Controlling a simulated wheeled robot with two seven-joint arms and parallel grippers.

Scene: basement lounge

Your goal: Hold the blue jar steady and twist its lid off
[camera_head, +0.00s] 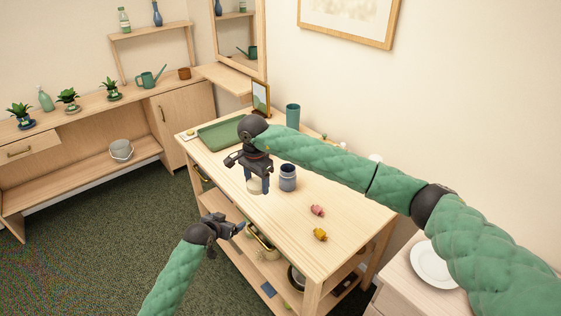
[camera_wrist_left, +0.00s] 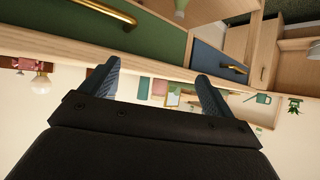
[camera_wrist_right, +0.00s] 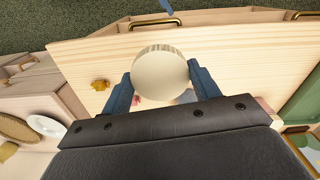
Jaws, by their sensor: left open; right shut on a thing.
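The blue jar (camera_head: 288,180) stands upright on the wooden table, with a dark band at its top. My right gripper (camera_head: 257,188) is just left of the jar and shut on a round cream lid (camera_wrist_right: 160,74). In the head view this lid (camera_head: 253,187) shows between the fingers, low over the table; I cannot tell whether it touches the tabletop. My left gripper (camera_head: 236,228) is open and empty, off the table's front edge and lower than the jar. Its spread fingers also show in the left wrist view (camera_wrist_left: 157,78).
On the table (camera_head: 270,220) are a green tray (camera_head: 213,134), a teal cup (camera_head: 292,116), a picture frame (camera_head: 261,97), a pink item (camera_head: 317,210) and a yellow item (camera_head: 320,234). A white plate (camera_head: 432,264) lies on the cabinet at right. The table's front right is mostly clear.

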